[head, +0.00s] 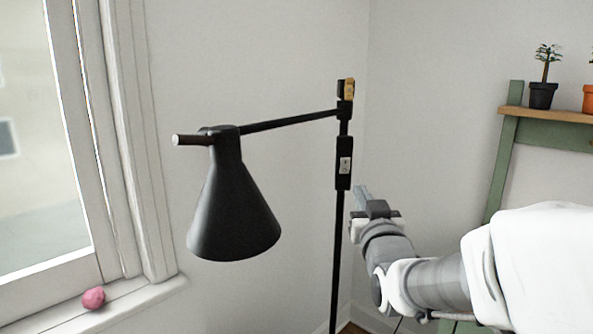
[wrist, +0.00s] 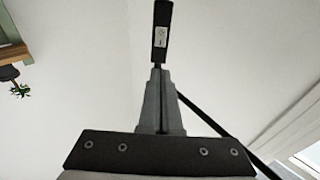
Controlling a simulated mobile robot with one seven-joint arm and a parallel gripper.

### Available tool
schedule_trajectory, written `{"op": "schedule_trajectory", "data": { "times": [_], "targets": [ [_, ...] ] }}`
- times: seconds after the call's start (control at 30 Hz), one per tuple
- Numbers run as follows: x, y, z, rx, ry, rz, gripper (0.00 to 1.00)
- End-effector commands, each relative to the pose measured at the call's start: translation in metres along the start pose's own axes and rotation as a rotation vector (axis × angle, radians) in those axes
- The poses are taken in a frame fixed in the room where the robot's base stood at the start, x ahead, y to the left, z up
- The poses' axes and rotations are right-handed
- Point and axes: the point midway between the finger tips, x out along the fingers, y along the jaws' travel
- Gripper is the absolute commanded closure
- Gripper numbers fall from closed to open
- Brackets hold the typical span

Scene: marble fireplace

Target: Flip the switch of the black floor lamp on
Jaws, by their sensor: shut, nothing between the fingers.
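The black floor lamp (head: 234,210) stands near the corner, with a cone shade hanging from a side arm on a thin upright pole. A small light-coloured switch plate (head: 345,166) sits on a black box on the pole. In the wrist view the same switch plate (wrist: 160,38) shows just beyond the fingertips. My gripper (head: 361,192) is to the right of the pole and a little below the switch box. In the wrist view its fingers (wrist: 160,72) are together and empty, pointing toward the box. I cannot tell whether the fingertips touch the lamp.
A window with a white sill (head: 140,301) is at the left, with a pink ball (head: 94,298) on it. A green shelf (head: 503,160) with potted plants (head: 543,92) stands at the right. Bare wall lies behind the lamp.

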Motion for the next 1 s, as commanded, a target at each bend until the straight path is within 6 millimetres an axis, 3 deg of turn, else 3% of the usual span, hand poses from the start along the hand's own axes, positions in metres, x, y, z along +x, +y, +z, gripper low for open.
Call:
{"op": "schedule_trajectory", "data": {
  "times": [0.3, 0.47, 1.0],
  "targets": [
    [0.001, 0.000, -0.001, 0.000, 0.000, 0.000, 1.00],
    [0.012, 0.000, 0.000, 0.000, 0.000, 0.000, 1.00],
    [0.108, 0.000, 0.001, 0.000, 0.000, 0.000, 1.00]
  ]
}}
